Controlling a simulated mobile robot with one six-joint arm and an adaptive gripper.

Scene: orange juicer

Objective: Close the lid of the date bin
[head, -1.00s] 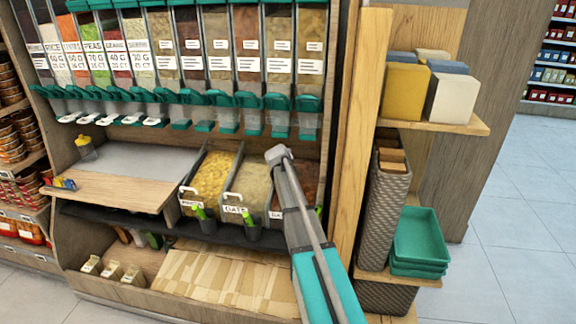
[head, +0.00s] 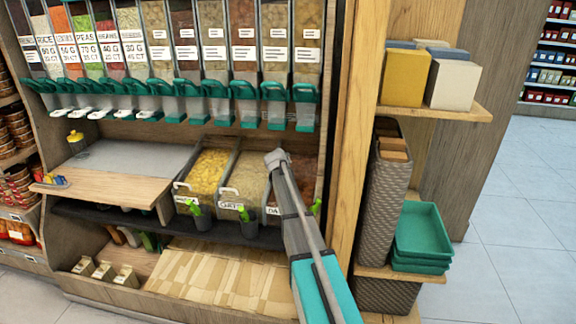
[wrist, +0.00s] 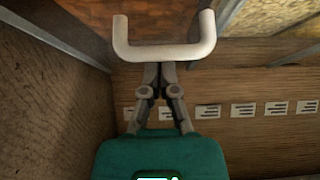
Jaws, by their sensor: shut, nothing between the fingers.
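The date bin (head: 304,172) is the rightmost of three bins in the shelf unit, with brown contents partly hidden behind my arm in the head view. Its label (head: 272,210) is partly covered. My gripper (wrist: 160,66) is shut and empty. In the wrist view, its fingertips are just below a white U-shaped handle (wrist: 165,52), very close to it; I cannot tell if they touch. A brown, blurred surface lies beyond the handle. In the head view, the fingertips are hidden by my arm, and I cannot tell how far the lid is open.
Two other bins stand to the left, one with yellow pieces (head: 208,170) and one with beige contents (head: 247,178). Green-handled scoops stand in cups below. Dispensers (head: 243,90) hang above. A wooden post (head: 345,130) stands close on the right.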

